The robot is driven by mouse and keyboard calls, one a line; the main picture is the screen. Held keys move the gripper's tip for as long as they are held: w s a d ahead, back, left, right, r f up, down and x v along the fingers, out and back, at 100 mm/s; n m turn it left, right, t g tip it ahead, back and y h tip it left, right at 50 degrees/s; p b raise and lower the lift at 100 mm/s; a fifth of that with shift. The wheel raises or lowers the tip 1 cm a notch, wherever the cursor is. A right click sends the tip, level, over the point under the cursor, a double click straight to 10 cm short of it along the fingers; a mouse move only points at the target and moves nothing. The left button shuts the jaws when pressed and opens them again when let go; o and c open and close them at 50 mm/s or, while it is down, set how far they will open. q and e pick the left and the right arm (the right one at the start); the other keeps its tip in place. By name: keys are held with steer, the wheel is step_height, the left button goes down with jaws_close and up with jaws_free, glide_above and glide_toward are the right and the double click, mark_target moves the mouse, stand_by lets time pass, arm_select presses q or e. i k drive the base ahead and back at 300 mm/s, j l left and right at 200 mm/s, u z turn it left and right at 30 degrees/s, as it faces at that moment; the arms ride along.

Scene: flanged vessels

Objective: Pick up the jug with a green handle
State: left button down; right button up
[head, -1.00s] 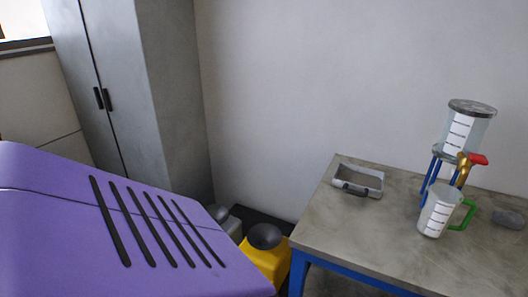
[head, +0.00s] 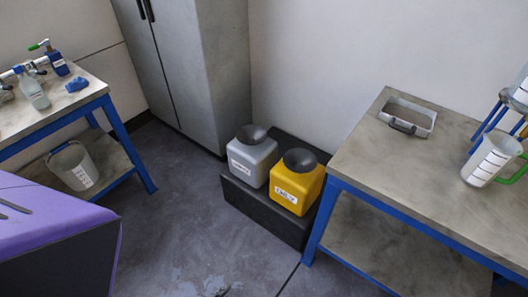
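The clear jug (head: 490,159) with white graduation labels stands on the right-hand table, near the right edge of the head view. Its green handle (head: 522,168) points right and is partly cut off by the frame edge. The jug is upright, in front of a blue-legged stand (head: 489,121) that holds a clear vessel (head: 521,88), mostly out of frame. Neither of my grippers shows.
The right table (head: 385,152) also holds a grey tray (head: 408,115) with a dark handle. Grey (head: 252,160) and yellow (head: 296,184) containers stand on a black platform beside it. A left bench (head: 50,113) holds bottles. Open floor (head: 200,235) lies between.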

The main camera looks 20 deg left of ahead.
mark_target(497, 150)
steer(key=z, duration=0.9)
